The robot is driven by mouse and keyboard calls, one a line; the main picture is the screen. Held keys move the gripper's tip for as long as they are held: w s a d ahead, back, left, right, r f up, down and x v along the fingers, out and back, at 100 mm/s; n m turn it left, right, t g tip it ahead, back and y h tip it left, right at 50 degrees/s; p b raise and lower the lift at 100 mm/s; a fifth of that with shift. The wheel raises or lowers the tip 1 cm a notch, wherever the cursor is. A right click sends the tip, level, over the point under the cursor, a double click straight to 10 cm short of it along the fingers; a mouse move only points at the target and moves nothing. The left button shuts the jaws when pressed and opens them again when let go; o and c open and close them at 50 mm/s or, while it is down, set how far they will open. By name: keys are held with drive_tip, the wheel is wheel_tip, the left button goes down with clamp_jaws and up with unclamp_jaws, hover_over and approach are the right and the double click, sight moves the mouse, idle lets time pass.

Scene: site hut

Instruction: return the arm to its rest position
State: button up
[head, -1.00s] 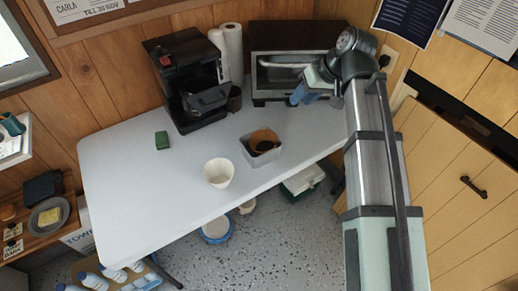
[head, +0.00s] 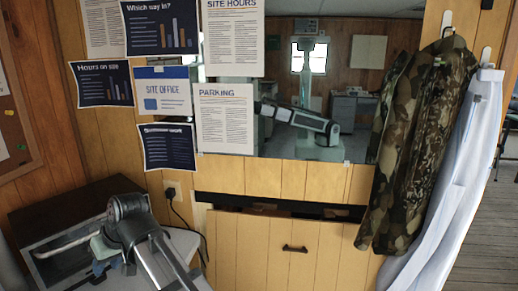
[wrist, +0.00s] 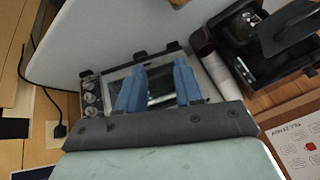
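My gripper (wrist: 158,78) shows two blue fingers standing apart in the wrist view, with nothing between them. The toaster oven (wrist: 92,98) lies beyond the fingers, its knobs to the left of them. In the head view my arm is at the lower left, bent at the wrist beside the toaster oven (head: 50,220). The fingers are mostly hidden there. I cannot tell the exact gap between my gripper and the oven.
The white table (wrist: 120,25), paper towel roll (wrist: 205,55) and black coffee maker (wrist: 245,25) show in the wrist view. In the head view are a mirror-like panel (head: 375,90), cabinet doors (head: 285,260), a camouflage jacket (head: 415,140), a white garment (head: 455,160) and a wall socket (head: 171,190).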

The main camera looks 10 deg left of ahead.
drive_tip(key=w+d+f+m+h, duration=0.1)
drive_tip(key=w+d+f, duration=0.1)
drive_tip(key=d+f, duration=0.6)
drive_tip(key=w+d+f+m+t+h, duration=0.15)
drive_tip(key=d+f, duration=0.25)
drive_tip(key=f, duration=0.8)
drive_tip(key=w+d+f+m+h, duration=0.1)
drive_tip(key=w+d+f+h, duration=0.15)
drive_tip(key=d+f, duration=0.5)
drive_tip(key=s+d+f+m+g+h, duration=0.2)
drive_tip(key=d+f+m, duration=0.1)
drive_tip(key=d+f, duration=1.45)
drive_tip(key=s+d+f+m+g, duration=0.3)
drive_tip(key=s+d+f, duration=0.5)
drive_tip(key=d, duration=0.5)
drive_tip(key=s+d+f+m+g, duration=0.3)
drive_tip(key=s+d+f, duration=0.5)
drive_tip(key=s+d, duration=0.4)
drive_tip(key=shift+s+d+y, duration=0.35)
drive_tip(key=shift+s+y, duration=0.05)
